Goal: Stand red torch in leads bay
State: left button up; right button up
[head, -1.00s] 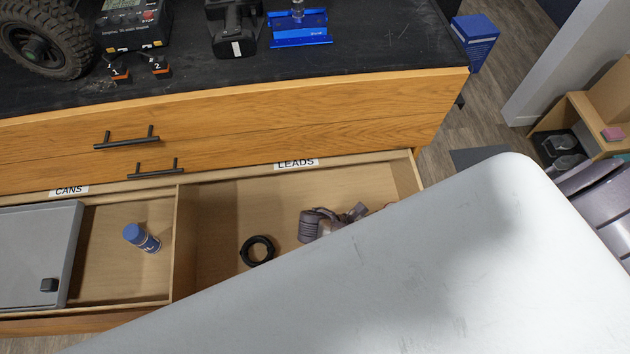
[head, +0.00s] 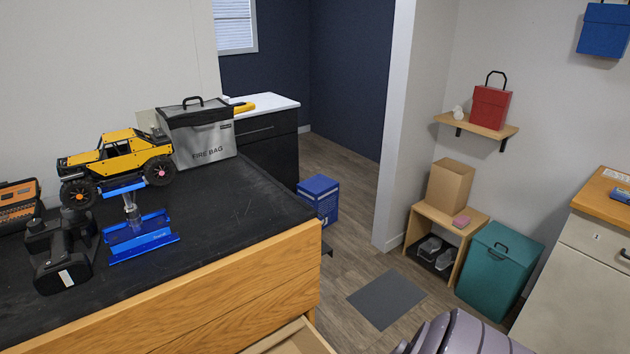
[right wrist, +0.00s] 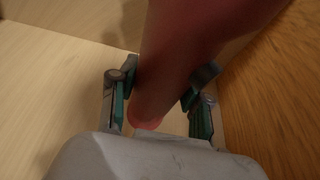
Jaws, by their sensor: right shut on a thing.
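In the right wrist view the red torch (right wrist: 190,45) is a smooth red cylinder running from the top edge down between the fingers. My right gripper (right wrist: 166,72) is shut on it, one finger on each side. Pale wooden panels and a browner wood face surround them. I cannot tell whether the torch touches the bottom of a bay. In the head view only a corner of the open drawer (head: 292,341) shows at the bottom edge. The leads bay's label and inside are out of that view, and so is my left gripper.
The black worktop (head: 215,215) holds a yellow crawler (head: 118,152) on a blue stand, a grey fire bag (head: 205,140) and a black tool (head: 62,255). Right of the cabinet is open floor with a grey mat (head: 387,299), a teal bin (head: 497,265) and a small shelf (head: 450,230).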

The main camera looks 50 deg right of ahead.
jog(key=shift+f, duration=0.2)
jog(key=o, duration=1.3)
jog(key=shift+r, duration=0.1)
jog(key=shift+r, duration=0.15)
jog(key=shift+w+a, duration=0.1)
jog(key=shift+a, duration=0.25)
jog(key=p+v, duration=0.2)
jog(key=v, duration=0.9)
jog(key=shift+r, duration=0.15)
